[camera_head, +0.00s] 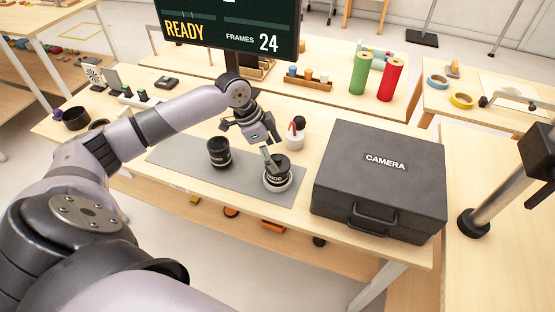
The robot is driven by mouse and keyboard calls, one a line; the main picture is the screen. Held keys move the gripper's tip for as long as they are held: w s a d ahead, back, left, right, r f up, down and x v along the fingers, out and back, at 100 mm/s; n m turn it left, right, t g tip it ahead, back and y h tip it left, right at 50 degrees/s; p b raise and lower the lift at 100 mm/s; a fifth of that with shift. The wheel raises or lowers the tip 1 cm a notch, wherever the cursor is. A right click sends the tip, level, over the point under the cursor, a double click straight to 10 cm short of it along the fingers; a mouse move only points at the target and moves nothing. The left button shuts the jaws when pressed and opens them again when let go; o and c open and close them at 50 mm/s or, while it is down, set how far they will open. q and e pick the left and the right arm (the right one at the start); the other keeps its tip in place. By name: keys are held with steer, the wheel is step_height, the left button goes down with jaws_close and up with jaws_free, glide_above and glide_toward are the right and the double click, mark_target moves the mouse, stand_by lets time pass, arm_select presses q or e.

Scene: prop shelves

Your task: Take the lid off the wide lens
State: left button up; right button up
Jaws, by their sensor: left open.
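A wide black lens (277,173) with white lettering and a pale ring round its base stands upright at the right part of the grey mat (190,168). Its top is partly hidden by a gripper finger, so I cannot tell the lid apart clearly. A second, narrower black lens (219,153) stands to its left on the mat. My left gripper (250,142) is open, just above and behind the wide lens, with one finger spread left and the other reaching down in front of the lens top. Whether that finger touches it I cannot tell. My right gripper is out of view.
A black camera case (380,180) stands close on the right. A white bottle with a red tip (295,134) is behind the wide lens. Green (360,74) and red (389,80) rolls stand further back. The front left of the mat is clear.

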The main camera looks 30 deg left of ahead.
arm_select(q)
steer(key=shift+x, duration=0.9)
steer(key=shift+c, duration=0.2)
